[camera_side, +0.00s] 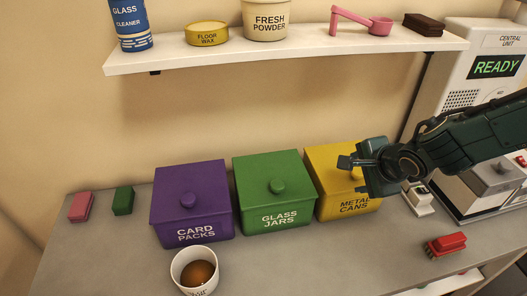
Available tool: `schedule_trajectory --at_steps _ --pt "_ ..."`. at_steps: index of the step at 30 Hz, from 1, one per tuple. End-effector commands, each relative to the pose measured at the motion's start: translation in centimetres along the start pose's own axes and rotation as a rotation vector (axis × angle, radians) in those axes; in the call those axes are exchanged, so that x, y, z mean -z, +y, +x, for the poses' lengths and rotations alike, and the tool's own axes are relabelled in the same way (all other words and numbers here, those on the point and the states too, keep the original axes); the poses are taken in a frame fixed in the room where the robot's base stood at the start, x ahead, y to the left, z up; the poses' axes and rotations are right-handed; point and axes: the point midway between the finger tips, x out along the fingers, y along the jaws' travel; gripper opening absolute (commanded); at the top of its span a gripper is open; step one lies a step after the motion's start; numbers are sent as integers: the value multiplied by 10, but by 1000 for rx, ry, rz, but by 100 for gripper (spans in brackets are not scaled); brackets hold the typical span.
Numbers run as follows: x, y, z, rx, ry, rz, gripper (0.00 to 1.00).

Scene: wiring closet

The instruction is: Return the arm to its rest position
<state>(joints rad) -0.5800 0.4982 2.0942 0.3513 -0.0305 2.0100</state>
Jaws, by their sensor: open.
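My gripper (352,162) is dark green and black and comes in from the right on my arm. It is open, and I see nothing between its fingers. In the picture it overlaps the lid and right side of the yellow bin labelled METAL CANS (322,185). I cannot tell whether it touches the bin. The bin's right part is hidden behind my gripper.
A purple CARD PACKS bin (178,208) and a green GLASS JARS bin (260,193) stand left of the yellow one. A white cup (188,284) and a red brush (445,244) are in front. A shelf (180,55) hangs above; a white machine (470,70) stands right.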

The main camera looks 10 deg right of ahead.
Motion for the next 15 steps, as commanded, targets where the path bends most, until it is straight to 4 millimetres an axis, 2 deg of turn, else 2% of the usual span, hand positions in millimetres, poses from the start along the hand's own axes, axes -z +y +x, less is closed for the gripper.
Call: schedule_trajectory --at_steps 7,15 --pt "37 -15 -42 -28 6 -140 55" --pt "82 -19 -100 -67 -2 -355 55"
